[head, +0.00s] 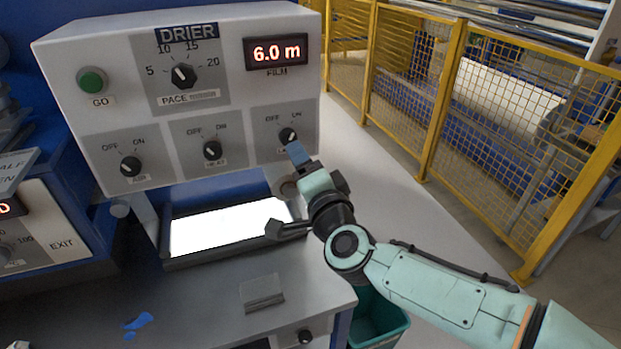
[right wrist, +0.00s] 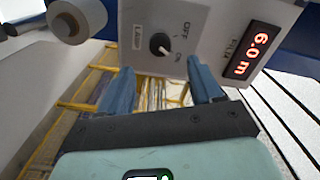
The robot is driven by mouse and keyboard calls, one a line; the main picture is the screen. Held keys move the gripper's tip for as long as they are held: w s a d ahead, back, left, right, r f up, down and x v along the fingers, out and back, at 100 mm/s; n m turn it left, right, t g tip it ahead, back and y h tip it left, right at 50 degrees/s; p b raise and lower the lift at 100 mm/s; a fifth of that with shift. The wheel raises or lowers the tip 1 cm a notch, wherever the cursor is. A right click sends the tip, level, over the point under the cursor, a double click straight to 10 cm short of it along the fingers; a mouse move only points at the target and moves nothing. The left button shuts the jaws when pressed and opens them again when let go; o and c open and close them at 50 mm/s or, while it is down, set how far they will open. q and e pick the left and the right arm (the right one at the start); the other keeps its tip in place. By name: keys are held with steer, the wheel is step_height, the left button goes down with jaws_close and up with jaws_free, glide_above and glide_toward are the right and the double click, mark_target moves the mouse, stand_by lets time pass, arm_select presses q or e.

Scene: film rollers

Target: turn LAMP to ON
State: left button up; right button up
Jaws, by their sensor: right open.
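The LAMP knob (head: 287,135) is a small black dial on the right panel of the white drier (head: 130,60), with OFF and ON marks above it. In the right wrist view the knob (right wrist: 160,44) shows whole, and its light mark seems to lean to the ON side, though it is small. My right gripper (head: 297,153) is just below and in front of the knob. In its wrist view the two blue fingers (right wrist: 161,86) are spread apart with nothing between them, and the knob appears beyond them, apart from them. My left gripper is out of view.
The HEAT knob (head: 212,150) and another OFF/ON knob (head: 130,167) lie left of LAMP. The PACE dial (head: 183,76), green GO button (head: 92,81) and 6.0 m display (head: 276,52) are above. A bright white panel (head: 228,230) is below. Yellow fencing (head: 440,110) stands right.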

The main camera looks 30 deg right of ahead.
steer(key=v, duration=0.4)
stand_by(0.5)
